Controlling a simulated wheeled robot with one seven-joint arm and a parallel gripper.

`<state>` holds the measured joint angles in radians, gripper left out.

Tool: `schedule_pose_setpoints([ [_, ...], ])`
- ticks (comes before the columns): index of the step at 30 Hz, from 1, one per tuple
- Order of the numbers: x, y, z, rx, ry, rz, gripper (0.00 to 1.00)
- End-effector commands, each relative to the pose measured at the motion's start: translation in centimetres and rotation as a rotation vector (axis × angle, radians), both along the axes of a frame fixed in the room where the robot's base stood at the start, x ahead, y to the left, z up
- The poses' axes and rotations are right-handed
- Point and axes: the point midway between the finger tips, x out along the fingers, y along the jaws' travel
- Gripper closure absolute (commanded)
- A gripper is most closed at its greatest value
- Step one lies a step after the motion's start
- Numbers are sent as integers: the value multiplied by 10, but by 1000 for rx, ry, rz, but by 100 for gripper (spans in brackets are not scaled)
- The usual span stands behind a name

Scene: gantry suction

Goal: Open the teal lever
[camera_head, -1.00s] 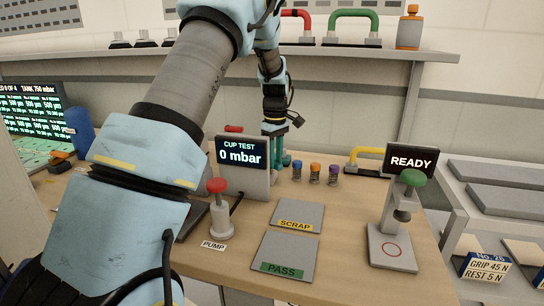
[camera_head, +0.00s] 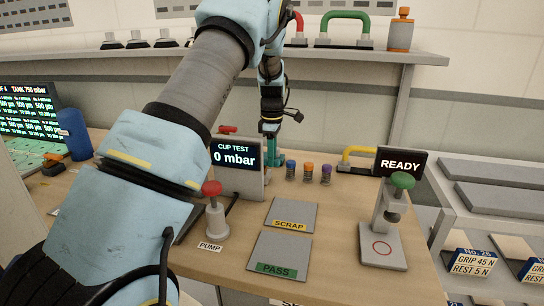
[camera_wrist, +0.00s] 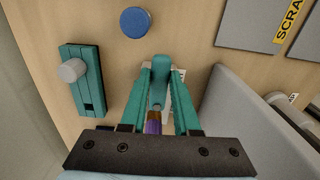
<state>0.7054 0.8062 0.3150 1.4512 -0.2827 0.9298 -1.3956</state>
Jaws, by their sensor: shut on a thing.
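The teal lever (camera_wrist: 158,90) stands between the two teal fingers of my gripper (camera_wrist: 161,78) in the wrist view. My gripper is shut on it, with a finger along each side. A purple and copper-coloured part (camera_wrist: 153,124) shows between the fingers nearer the palm. In the head view my gripper (camera_head: 271,151) points down at the bench behind the CUP TEST display (camera_head: 236,154). The display and fingers hide most of the lever there. A white label lies partly hidden beside the right finger in the wrist view.
A teal block with a grey knob (camera_wrist: 80,75) lies left of my gripper. A blue round cap (camera_wrist: 135,22) is beyond it. Several small coloured cups stand right of my gripper. The display's grey back (camera_wrist: 235,115) is close on the right. A yellow handle (camera_head: 357,151) is farther right.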

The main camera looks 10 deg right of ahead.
Motion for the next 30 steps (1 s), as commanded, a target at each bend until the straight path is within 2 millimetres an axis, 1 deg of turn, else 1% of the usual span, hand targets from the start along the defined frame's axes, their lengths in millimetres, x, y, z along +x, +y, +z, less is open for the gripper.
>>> schedule_pose_setpoints([
  [9,2,1,1,-1,-5,5,100],
  [10,2,1,1,-1,-5,5,68],
  [15,1,0,1,-1,-4,4,49],
  [18,1,0,0,-1,-3,3,40],
  [26,0,0,0,0,-1,-4,40],
  [30,-3,2,-2,-1,-1,-71,40],
])
